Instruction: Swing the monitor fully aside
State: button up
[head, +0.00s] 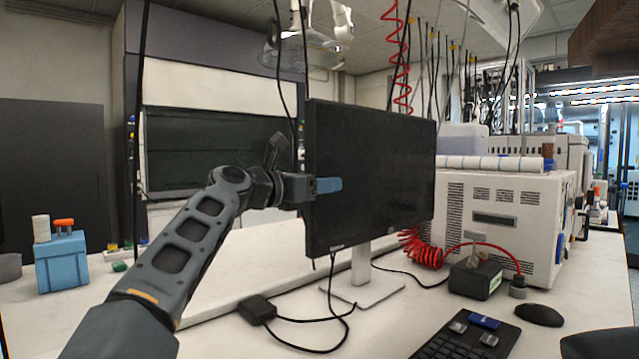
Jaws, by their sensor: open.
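The monitor (385,165) has a dark, blank screen and stands on a light stand (362,285) in the middle of the white bench in the head view. It is turned at an angle, its left edge nearest me. My gripper (328,185) is at the monitor's left edge. A blue fingertip shows in front of the screen near that edge. The other finger is hidden, so I cannot tell whether it is behind the panel or whether either finger touches it.
A white vented instrument (500,225) stands right of the monitor, with a red coiled hose (420,247) and a small dark box (475,278) in front. A keyboard (465,340), mouse (539,315), power adapter (257,310) and cables lie on the bench. A blue container (62,262) stands left.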

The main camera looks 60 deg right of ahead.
grip_shut()
dwell(0.6)
